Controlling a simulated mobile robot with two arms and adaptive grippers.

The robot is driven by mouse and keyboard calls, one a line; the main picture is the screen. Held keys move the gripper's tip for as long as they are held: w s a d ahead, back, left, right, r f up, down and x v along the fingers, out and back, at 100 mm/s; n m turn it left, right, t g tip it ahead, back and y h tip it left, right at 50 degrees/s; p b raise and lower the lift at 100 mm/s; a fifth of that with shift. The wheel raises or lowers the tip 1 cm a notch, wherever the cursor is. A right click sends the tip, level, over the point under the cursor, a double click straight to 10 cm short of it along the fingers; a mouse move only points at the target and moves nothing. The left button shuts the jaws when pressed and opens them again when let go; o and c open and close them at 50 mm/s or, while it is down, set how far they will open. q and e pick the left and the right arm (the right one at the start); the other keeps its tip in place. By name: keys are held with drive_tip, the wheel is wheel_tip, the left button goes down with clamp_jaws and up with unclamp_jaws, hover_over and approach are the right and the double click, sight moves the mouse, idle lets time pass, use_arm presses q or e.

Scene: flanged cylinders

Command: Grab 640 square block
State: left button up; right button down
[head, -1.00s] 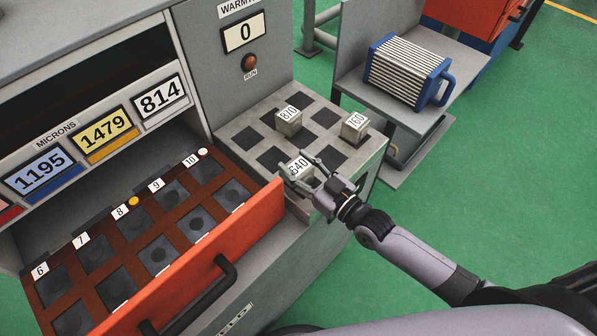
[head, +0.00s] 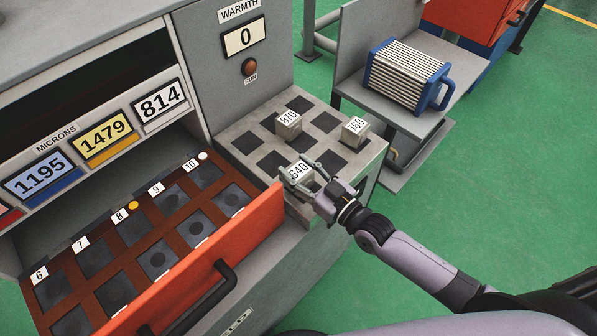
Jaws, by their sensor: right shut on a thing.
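The 640 square block (head: 299,172) is a small pale block with a white label, at the front of the grey checkered top (head: 236,142). My right gripper (head: 300,178) reaches in from the right with its fingers on either side of the block and is shut on it. The block is at or just above the surface; I cannot tell which. The 870 block (head: 288,124) stands behind it and the 760 block (head: 354,131) stands to the right and back. My left gripper is not in view.
An open drawer with a red-orange front (head: 215,255) and numbered, dark square slots lies left of the block. A panel with a 0 display (head: 244,37) rises behind the top. A blue-handled ribbed unit (head: 405,73) sits on a grey stand at the right.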

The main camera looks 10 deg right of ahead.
sight(299, 170)
wheel_tip(299, 170, up, 20)
drive_tip(key=shift+p, duration=0.4)
